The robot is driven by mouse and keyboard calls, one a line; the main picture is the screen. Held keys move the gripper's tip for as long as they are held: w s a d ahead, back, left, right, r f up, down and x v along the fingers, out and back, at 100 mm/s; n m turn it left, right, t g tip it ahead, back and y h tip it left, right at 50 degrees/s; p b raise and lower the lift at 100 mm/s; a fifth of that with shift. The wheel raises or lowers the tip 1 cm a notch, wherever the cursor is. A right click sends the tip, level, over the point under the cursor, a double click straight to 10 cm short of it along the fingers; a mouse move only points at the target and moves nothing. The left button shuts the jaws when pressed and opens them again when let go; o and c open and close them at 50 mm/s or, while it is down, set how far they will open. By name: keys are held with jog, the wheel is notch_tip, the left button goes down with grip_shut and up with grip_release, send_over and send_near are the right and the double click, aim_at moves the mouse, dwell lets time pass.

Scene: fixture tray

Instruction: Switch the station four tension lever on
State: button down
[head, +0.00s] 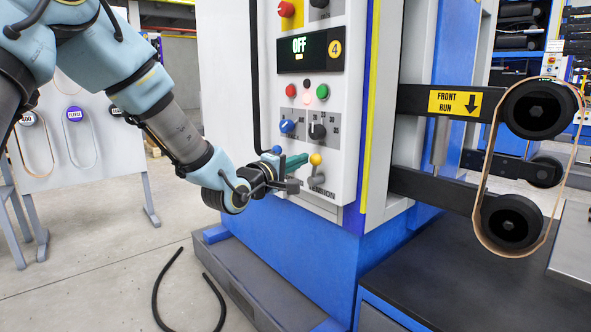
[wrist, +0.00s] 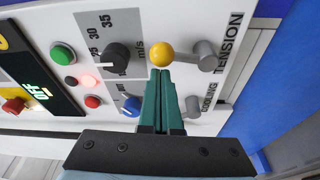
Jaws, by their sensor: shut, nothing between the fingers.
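The tension lever has a yellow ball (head: 316,159) above a grey pivot (head: 316,180), low on the station four panel; the lever points up. In the wrist view its yellow ball (wrist: 161,53) is just beyond my fingertips, with the TENSION label (wrist: 228,43) to the right. My gripper (head: 303,159) is shut and empty, its green fingers (wrist: 160,76) pointing at the ball from its left in the head view. I cannot tell whether they touch. The display (head: 310,49) reads OFF beside a yellow 4.
The cooling lever (wrist: 192,106) is close beside my fingers; its blue ball (head: 276,150) shows behind them in the head view. A blue knob (head: 287,126) and a black knob (head: 317,130) are above. A belt (head: 482,170) on rollers is at right.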

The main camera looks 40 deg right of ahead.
jog(key=shift+s+f+m+b, duration=0.1)
jog(key=shift+s+m+b, duration=0.3)
jog(key=shift+s+m, duration=0.5)
jog(key=shift+w, duration=0.1)
